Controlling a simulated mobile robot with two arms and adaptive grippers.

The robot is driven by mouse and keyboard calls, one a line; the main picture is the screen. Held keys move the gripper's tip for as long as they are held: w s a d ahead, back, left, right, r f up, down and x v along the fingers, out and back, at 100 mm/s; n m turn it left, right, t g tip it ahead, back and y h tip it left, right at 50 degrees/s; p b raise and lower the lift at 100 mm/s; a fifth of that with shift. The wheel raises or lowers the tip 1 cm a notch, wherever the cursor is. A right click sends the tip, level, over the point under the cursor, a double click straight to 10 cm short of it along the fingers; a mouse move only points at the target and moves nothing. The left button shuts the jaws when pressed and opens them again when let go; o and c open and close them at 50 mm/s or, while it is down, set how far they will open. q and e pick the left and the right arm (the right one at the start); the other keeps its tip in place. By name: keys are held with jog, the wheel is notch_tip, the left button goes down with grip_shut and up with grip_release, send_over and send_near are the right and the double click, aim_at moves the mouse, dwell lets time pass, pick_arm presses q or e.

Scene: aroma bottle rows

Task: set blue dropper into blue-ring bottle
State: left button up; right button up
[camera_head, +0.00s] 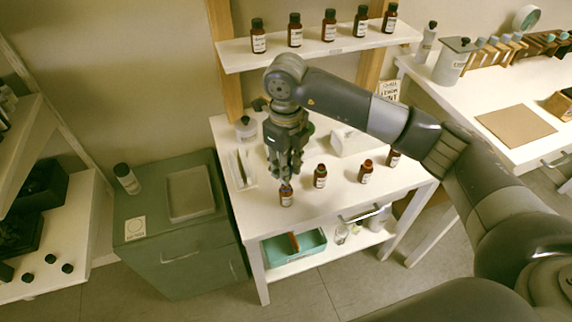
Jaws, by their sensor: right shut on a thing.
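My right gripper (285,172) points straight down over the white table (345,205). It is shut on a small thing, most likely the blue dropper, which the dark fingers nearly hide. Right below the fingertips stands a small brown bottle (286,197) with a white label, upright near the table's front left. I cannot tell if the held thing touches its mouth. A row of similar bottles runs to the right: one (320,177), one with a reddish top (366,173), and one (393,158) partly behind my arm. Ring colours are too small to tell. My left gripper is out of view.
A shelf (340,44) with several dark-capped brown bottles is behind my arm. A green cabinet (190,250) adjoins on the left. A teal bin (295,246) sits on the lower shelf.

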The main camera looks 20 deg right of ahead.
jog(key=shift+f, duration=0.15)
jog(key=shift+f+b, duration=1.2)
jog(key=shift+f, duration=0.1)
jog(key=o, duration=0.7)
jog(key=shift+r, duration=0.1)
jog(key=shift+r+p, duration=1.9)
jog(key=shift+r, duration=1.6)
jog(key=shift+f, duration=0.1)
